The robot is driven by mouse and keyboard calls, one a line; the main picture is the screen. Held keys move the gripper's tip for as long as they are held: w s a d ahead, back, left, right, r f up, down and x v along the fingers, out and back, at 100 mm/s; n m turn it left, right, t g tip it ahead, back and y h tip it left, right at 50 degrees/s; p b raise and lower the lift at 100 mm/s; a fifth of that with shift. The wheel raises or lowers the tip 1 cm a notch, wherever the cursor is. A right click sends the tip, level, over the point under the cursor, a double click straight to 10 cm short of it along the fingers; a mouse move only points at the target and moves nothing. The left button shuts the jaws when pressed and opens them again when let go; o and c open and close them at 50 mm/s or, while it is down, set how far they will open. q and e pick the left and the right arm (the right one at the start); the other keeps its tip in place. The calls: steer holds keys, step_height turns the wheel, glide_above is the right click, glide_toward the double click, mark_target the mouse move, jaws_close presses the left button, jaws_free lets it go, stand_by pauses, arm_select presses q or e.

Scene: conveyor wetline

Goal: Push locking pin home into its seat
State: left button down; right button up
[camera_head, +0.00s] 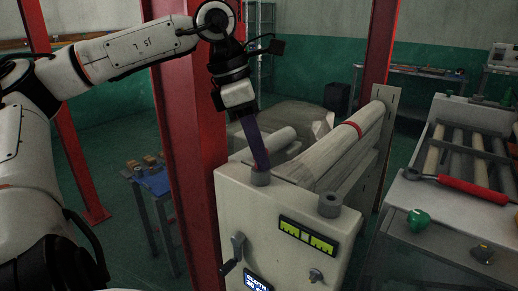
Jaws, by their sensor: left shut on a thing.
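My left gripper (240,106) hangs above the left top corner of the light machine cabinet (232,215), its fingers closed on the upper part of a long dark purple-blue pin (255,145). The pin slants down to the right. Its lower, reddish end meets a short grey round seat (261,179) on the cabinet top; I cannot tell how deep it sits. A second grey round collar (330,203) with a dark hole stands at the cabinet's right top corner, clear of the gripper. My right gripper is not in view.
A pale roller (335,150) with a red band lies behind the seats. A red post (185,140) stands close left of the gripper. At right, a grey bench (445,222) holds a red-handled tool (465,188) and a green knob (418,219).

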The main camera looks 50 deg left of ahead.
arm_select(q)
steer(key=shift+f, duration=0.15)
steer(key=c, duration=1.4)
jaws_free()
steer(key=shift+c, duration=0.2)
steer(key=v, duration=1)
steer(key=shift+r, duration=0.25)
